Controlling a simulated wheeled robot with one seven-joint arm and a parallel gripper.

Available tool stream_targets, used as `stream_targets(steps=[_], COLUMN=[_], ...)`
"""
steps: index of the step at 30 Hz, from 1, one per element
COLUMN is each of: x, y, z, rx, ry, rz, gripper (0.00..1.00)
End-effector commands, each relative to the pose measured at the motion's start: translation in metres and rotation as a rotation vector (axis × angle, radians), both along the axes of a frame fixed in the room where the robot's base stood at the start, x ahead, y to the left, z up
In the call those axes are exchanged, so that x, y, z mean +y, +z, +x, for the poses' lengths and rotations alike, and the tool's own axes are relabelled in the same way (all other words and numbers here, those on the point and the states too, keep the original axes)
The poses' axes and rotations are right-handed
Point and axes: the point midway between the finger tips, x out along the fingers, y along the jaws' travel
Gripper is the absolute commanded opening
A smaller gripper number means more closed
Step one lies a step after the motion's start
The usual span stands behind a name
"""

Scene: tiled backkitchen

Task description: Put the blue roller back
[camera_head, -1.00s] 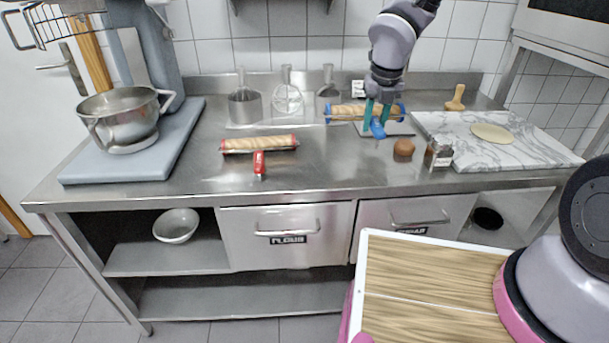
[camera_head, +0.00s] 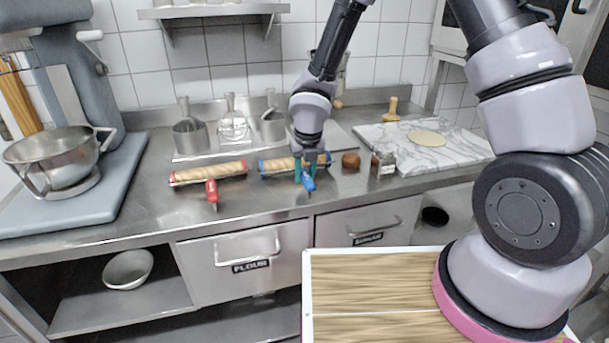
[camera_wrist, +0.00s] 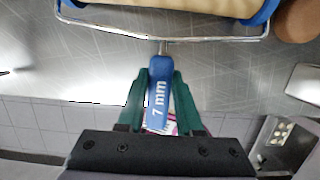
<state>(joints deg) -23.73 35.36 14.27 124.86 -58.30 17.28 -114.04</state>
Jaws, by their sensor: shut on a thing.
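The blue roller (camera_head: 278,166) has a pale wooden barrel with blue ends and a wire frame. It lies level just right of the red roller (camera_head: 222,173), roughly in line with it. Its blue handle (camera_head: 309,184) points to the counter's front. My gripper (camera_head: 305,172) is shut on the handle. In the wrist view the green fingertips (camera_wrist: 159,100) flank the handle, marked "7 mm" (camera_wrist: 158,88), and the barrel (camera_wrist: 190,8) shows at the top edge. I cannot tell whether the roller touches the steel counter (camera_head: 262,205).
A brown ball (camera_head: 351,161) and a small jar (camera_head: 383,164) stand close right of the roller. Beyond are a marble board (camera_head: 455,155) with a dough disc (camera_head: 427,138) and a wooden stamp (camera_head: 391,109). Several metal tools (camera_head: 232,125) stand behind. A mixer bowl (camera_head: 55,160) is left.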

Motion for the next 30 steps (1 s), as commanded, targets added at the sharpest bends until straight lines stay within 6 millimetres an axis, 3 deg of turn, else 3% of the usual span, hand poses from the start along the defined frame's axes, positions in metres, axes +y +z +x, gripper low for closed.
stream_targets(steps=[11, 12, 14, 24, 30], x=[0.000, 0.000, 0.000, 0.000, -0.002], y=[-0.004, -0.004, -0.004, -0.001, 0.024], z=[0.000, 0.000, 0.000, 0.000, -0.003], rx=[-0.001, 0.000, 0.000, -0.001, -0.003], ry=[0.000, -0.001, -0.001, -0.001, -0.004], rz=[0.000, 0.000, 0.000, 0.000, 0.004], gripper=[0.00, 0.46, 0.65, 0.65, 0.65])
